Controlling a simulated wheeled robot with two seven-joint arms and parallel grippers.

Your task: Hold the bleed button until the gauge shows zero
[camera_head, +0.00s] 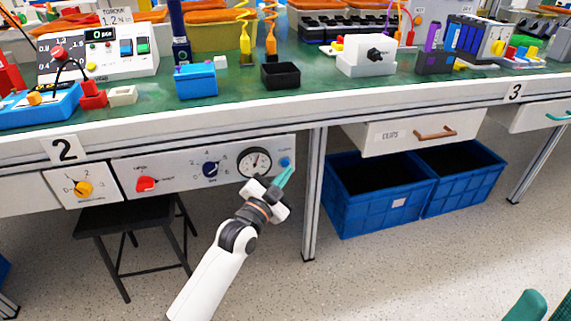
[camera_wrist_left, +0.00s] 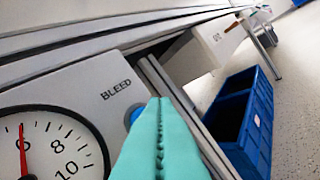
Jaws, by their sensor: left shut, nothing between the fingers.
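The white control panel (camera_head: 190,172) under the bench carries a round pressure gauge (camera_head: 254,163) and a small blue bleed button (camera_head: 284,162) to its right. My left gripper (camera_head: 286,174) is shut and empty, with its teal fingertips at the button. In the left wrist view the fingers (camera_wrist_left: 160,135) cover most of the blue button (camera_wrist_left: 135,113), below the BLEED label. I cannot tell whether they press it. The gauge (camera_wrist_left: 45,150) shows there with its red needle a little short of the 6. My right gripper (camera_head: 540,308) shows only as parted teal fingertips at the bottom right.
A bench leg (camera_head: 313,200) stands just right of the button. Blue crates (camera_head: 375,219) and a black stool (camera_head: 125,219) stand below. A drawer (camera_head: 380,140) is at right.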

